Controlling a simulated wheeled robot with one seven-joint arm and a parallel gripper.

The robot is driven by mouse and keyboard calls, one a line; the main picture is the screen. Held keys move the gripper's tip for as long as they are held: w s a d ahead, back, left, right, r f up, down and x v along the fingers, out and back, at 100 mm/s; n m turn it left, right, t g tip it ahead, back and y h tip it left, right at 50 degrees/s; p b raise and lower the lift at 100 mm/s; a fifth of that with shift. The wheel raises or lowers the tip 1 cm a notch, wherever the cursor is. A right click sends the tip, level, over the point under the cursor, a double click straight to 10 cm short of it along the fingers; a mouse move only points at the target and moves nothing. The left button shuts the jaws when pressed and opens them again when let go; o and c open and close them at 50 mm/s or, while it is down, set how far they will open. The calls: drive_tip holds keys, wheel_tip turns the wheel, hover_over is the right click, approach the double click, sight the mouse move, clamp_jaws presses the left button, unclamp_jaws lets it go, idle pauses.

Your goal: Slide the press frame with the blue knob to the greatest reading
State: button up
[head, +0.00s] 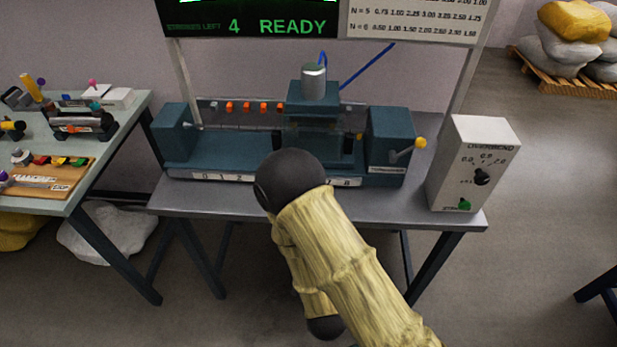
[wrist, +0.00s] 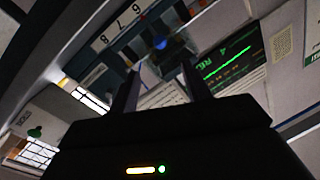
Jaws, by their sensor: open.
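The teal press frame (head: 313,110) stands on the teal bench machine, right of its middle, with a silver cylinder (head: 314,82) on top. A blue spot (wrist: 162,43), perhaps the blue knob, shows in the wrist view; in the head view I cannot make out the knob. A white number scale (head: 345,182) runs along the machine's front; 6, 7 and 8 show on the scale in the wrist view (wrist: 120,28). My arm hides the scale's middle. My gripper (wrist: 160,68) is open, fingers apart, with nothing seen between them. In the head view my arm hides it.
A yellow-knobbed lever (head: 420,143) sticks out at the machine's right end. A grey dial box (head: 474,165) stands on the table's right. A screen (head: 250,22) reads "4 READY" above. A cluttered side table (head: 120,125) is at left.

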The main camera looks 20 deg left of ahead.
drive_tip(key=shift+w, duration=0.1)
drive_tip(key=b+x, duration=1.2)
drive_tip(key=x, duration=0.5)
drive_tip(key=shift+w, duration=0.15)
idle(0.6)
drive_tip(key=shift+c, duration=0.5)
clamp_jaws()
